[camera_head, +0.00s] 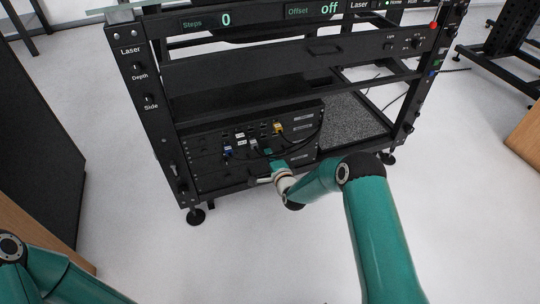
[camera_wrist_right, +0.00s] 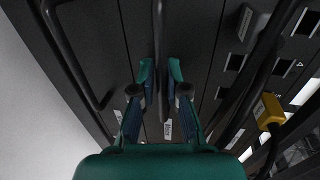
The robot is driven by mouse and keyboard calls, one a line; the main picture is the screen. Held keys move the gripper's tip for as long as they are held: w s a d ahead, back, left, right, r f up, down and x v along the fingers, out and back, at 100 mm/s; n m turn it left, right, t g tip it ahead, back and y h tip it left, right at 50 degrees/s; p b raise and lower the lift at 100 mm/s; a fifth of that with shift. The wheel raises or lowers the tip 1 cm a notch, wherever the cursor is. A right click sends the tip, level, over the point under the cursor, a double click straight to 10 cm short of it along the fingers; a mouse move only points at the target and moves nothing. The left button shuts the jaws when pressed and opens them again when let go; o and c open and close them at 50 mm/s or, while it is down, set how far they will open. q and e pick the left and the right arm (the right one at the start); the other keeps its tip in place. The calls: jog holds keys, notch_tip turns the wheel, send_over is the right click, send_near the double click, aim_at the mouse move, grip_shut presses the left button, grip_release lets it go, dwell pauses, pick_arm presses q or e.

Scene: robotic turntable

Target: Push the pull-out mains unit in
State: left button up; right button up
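A stack of dark pull-out units (camera_head: 215,173) sits in the lower left of the black rack. My right gripper (camera_head: 265,179) is at the front of the lower units.
Blue, white and yellow plugs with dark cables sit on the upper unit; the yellow plug (camera_wrist_right: 268,110) is right of my right gripper. A grey speckled plate (camera_head: 350,118) lies right of the stack. The floor (camera_head: 270,240) before the rack is clear.

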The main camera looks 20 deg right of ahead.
jog(key=shift+o, duration=1.4)
jog(key=shift+f, duration=0.15)
jog(key=shift+a, duration=0.15)
jog(key=shift+w, duration=0.1)
jog(key=v, duration=1.2)
